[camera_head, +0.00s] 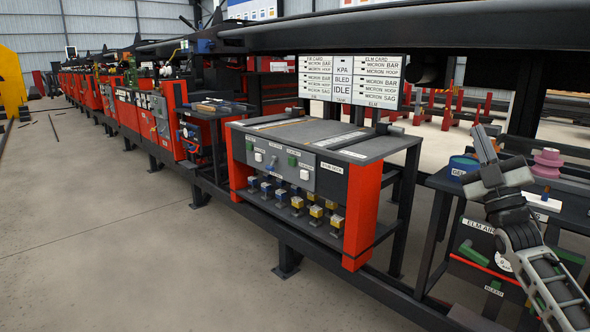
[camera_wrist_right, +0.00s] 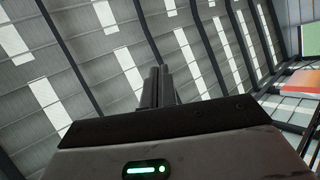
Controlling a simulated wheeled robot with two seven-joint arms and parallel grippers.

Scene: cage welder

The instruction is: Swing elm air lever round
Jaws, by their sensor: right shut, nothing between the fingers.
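The elm air panel is the dark box face labelled "ELM AIR" (camera_head: 478,226) at the lower right of the head view. A green bar (camera_head: 473,254) slants across it, with a thin red bar just below. I cannot tell for certain which one is the lever. A round white gauge (camera_head: 503,262) sits beside them, partly hidden by my right arm. My right gripper (camera_head: 486,143) is raised above the panel, pointing up, shut and empty, apart from the bars. Its closed fingers (camera_wrist_right: 157,88) point at the roof in the wrist view. My left gripper is not in view.
A blue tub (camera_head: 462,165) and a pink spool (camera_head: 547,163) stand on the bench top behind my right gripper. A grey and red control cabinet (camera_head: 305,165) with several blue and yellow valves stands to the left. A dark beam (camera_head: 400,28) runs overhead.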

